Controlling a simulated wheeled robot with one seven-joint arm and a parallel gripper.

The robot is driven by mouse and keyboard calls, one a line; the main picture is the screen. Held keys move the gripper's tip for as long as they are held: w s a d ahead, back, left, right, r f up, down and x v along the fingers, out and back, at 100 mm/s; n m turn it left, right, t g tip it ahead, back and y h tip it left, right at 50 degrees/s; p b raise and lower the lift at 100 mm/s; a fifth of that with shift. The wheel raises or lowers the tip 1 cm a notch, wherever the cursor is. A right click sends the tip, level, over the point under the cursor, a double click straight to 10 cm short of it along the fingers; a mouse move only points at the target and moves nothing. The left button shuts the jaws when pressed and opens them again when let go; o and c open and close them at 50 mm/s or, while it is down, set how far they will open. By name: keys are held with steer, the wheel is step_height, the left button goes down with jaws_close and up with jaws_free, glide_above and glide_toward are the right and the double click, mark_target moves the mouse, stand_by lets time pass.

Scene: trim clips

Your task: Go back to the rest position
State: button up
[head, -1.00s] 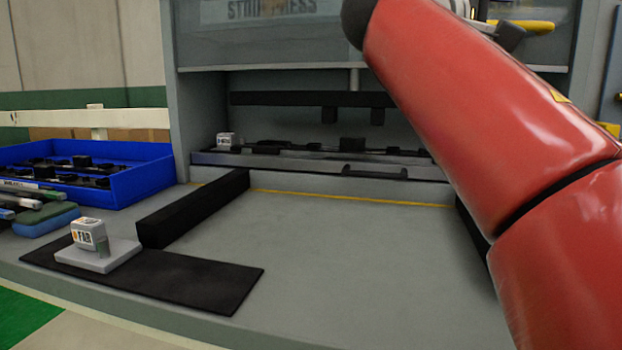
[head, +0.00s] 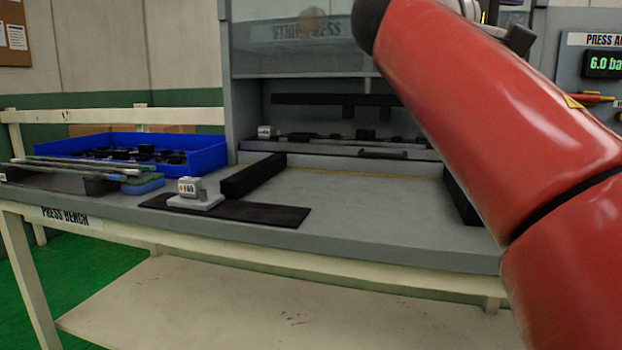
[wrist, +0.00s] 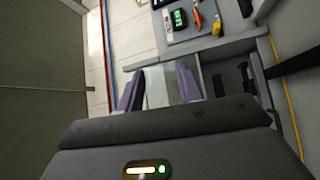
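My red arm crosses the right side of the head view and reaches up past the top edge, so my gripper itself is out of that picture. In the wrist view my gripper (wrist: 160,86) shows two purple-grey fingers standing apart, with nothing seen between them. The press bench (head: 390,237) is in front of me in the head view. The press (head: 300,58) stands at its back, with a tray of dark parts (head: 345,148) inside its opening.
A blue bin (head: 205,157) with dark parts is on the bench's left. A small block marked FAB (head: 190,188) sits on a black mat (head: 265,213). A black rail (head: 252,177) borders the clear bench middle. A gauge panel (head: 603,64) is at the right.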

steer(key=s+a+f+n+y, duration=0.15)
steer(key=f+y, duration=0.35)
steer(key=f, duration=0.8)
steer(key=s+f+m+y, duration=0.1)
steer(key=s+f+y, duration=0.3)
steer(key=f, duration=1)
steer(key=s+a+f+m+g+y, duration=0.1)
steer(key=s+a+f+y, duration=0.1)
steer(key=f, duration=0.6)
steer(key=s+a+f+m+g+y, duration=0.1)
steer(key=s+a+f+m+y, duration=0.1)
steer(key=s+f, duration=0.4)
steer(key=s+a+f+m+g+y, duration=0.1)
steer(key=s+a+f+y, duration=0.3)
steer(key=f, duration=0.7)
steer(key=shift+a+f+m+g, duration=0.15)
steer(key=shift+a+m+g, duration=0.2)
steer(key=shift+a+g, duration=0.05)
